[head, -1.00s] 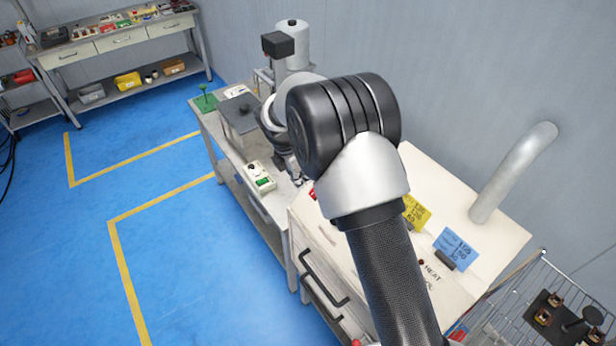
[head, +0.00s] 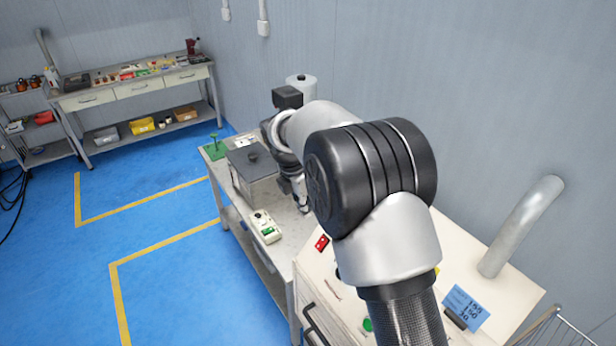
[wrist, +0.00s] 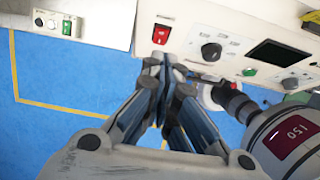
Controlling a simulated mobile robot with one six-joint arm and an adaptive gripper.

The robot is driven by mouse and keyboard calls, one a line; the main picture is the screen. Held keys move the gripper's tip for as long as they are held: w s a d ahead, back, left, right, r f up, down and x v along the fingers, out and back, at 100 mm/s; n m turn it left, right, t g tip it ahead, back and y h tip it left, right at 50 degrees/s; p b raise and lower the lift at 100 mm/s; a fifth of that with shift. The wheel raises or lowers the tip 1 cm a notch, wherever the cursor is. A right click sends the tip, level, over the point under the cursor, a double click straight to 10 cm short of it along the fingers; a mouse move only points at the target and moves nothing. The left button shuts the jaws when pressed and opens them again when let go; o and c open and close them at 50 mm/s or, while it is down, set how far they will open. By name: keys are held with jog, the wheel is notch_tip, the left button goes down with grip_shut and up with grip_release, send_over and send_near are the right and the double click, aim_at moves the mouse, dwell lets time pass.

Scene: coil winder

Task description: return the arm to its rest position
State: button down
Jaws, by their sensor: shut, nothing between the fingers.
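My gripper (wrist: 166,64) is shut and empty in the wrist view. Its fingertips are together in front of a cream control panel (wrist: 190,42), near a red rocker switch (wrist: 162,34); I cannot tell the exact gap. In the head view my arm rises from the bottom, bends at a large dark joint and reaches back over the bench. The joint and links hide part of the bench and of the cream cabinet (head: 511,297).
The bench holds a grey lidded box (head: 252,172), a small control box with a green button (head: 265,226) and a green stand (head: 214,148). A grey pipe (head: 520,228) rises from the cabinet near the wall. The blue floor (head: 190,270) at left is clear.

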jog(key=s+d+r+m+t+y+b, duration=0.1)
jog(key=s+d+r+m+b, duration=0.4)
jog(key=s, duration=0.3)
jog(key=s+d+r+m+b, duration=0.3)
jog(key=s+d+m, duration=0.2)
jog(key=s+m, duration=0.25)
jog(key=s+d+f+m+t+b, duration=0.1)
jog(key=s+d+f+m+b, duration=0.1)
jog(key=s+m, duration=0.4)
jog(key=s+d+f+m+t+y+b, duration=0.1)
jog(key=s+f+m+b, duration=0.3)
jog(key=s, duration=1)
notch_tip(320, 180, down, 2)
jog(key=shift+d+f+m, duration=0.2)
jog(key=shift+d+m, duration=0.25)
jog(key=shift+m, duration=0.7)
jog(key=shift+s, duration=0.1)
